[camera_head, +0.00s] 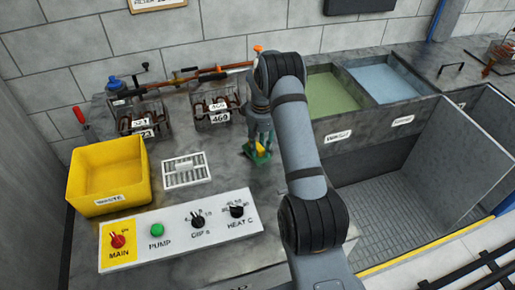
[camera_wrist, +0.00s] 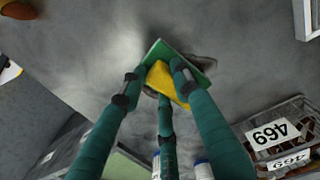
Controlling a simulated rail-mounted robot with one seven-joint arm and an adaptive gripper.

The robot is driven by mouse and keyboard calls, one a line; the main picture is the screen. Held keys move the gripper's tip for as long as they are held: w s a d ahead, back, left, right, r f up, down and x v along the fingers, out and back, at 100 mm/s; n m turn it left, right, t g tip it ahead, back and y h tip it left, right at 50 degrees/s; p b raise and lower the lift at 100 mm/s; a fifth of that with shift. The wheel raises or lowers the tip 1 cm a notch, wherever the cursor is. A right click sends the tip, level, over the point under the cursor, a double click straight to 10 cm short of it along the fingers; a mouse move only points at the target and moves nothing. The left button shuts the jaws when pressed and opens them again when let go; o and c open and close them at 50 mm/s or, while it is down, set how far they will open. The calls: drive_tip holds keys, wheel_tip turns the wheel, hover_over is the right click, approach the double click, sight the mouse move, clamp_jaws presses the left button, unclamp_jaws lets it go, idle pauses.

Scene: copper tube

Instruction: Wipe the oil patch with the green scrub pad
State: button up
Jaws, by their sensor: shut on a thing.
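My gripper (camera_head: 259,138) is shut on the green scrub pad (camera_head: 262,157), which has a yellow block on its upper side. In the wrist view, my gripper (camera_wrist: 158,78) has its green fingers around the yellow part, with the green pad (camera_wrist: 160,50) beyond it. The dark oil patch (camera_wrist: 207,61) shows at the pad's edges on the grey worktop; most of it is hidden under the pad. The pad looks tilted, and I cannot tell whether it touches the surface. The patch is hard to make out in the head view.
A yellow waste bin (camera_head: 106,170), a white drain grate (camera_head: 186,169) and a control panel (camera_head: 180,229) are to the left. Wire baskets (camera_head: 212,108) with number tags stand behind.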

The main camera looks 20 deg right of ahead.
sight(249, 151)
drive_tip(key=shift+s+d, duration=0.1)
drive_tip(key=shift+d, duration=3.15)
drive_tip(key=shift+f, duration=0.15)
drive_tip(key=shift+a, duration=0.1)
drive_tip(key=shift+a+r+b, duration=0.2)
drive_tip(key=shift+a+b, duration=0.25)
drive_tip(key=shift+a, duration=3)
drive_tip(key=shift+a+f+b, duration=0.15)
drive_tip(key=shift+a+b, duration=0.2)
drive_tip(key=shift+a, duration=3)
drive_tip(key=shift+w+a+r, duration=0.1)
drive_tip(key=shift+w+r, duration=0.1)
drive_tip(key=shift+w, duration=0.1)
drive_tip(key=shift+w+p, duration=0.55)
drive_tip(key=shift+w, duration=0.3)
drive_tip(key=shift+d+f, duration=0.15)
drive_tip(key=shift+d, duration=1.7)
drive_tip(key=shift+s+d+p, duration=0.15)
drive_tip(key=shift+d+p, duration=0.3)
drive_tip(key=shift+d, duration=4.75)
drive_tip(key=shift+a+b, duration=0.9)
drive_tip(key=shift+a, duration=3.8)
drive_tip(key=shift+c, duration=0.3)
drive_tip(key=shift+a, duration=2.35)
